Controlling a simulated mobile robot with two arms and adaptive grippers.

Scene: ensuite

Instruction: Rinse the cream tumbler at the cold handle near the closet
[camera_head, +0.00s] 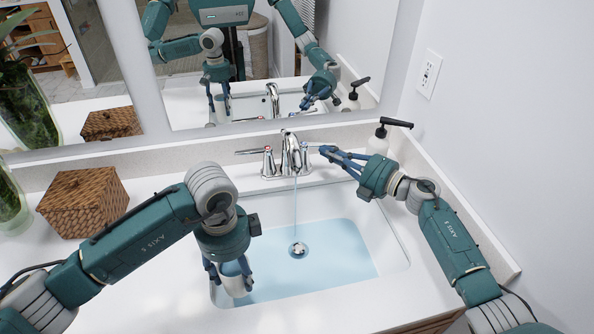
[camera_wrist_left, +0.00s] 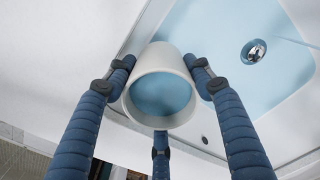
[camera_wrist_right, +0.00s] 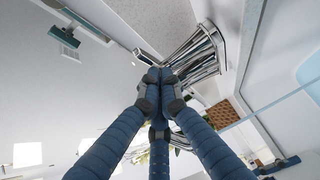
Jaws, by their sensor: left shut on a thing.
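The cream tumbler (camera_head: 235,287) is over the left edge of the sink basin (camera_head: 392,232). My left gripper (camera_head: 231,278) is shut around it; the left wrist view shows three fingers around the tumbler (camera_wrist_left: 166,58), whose inside looks blue. A thin stream of water falls from the chrome faucet (camera_head: 289,150) near the drain (camera_head: 298,249), to the right of the tumbler and apart from it. My right gripper (camera_head: 327,151) has its fingers together at the right-hand faucet handle (camera_head: 310,149). In the right wrist view the fingertips are close to the handle (camera_wrist_right: 146,56); contact is unclear.
Bluish water covers the basin floor. A soap dispenser (camera_head: 378,143) stands right behind my right gripper. A woven box (camera_head: 82,203) and a glass vase with a plant (camera_head: 8,200) stand at left. A mirror (camera_head: 345,35) and wall close off the back.

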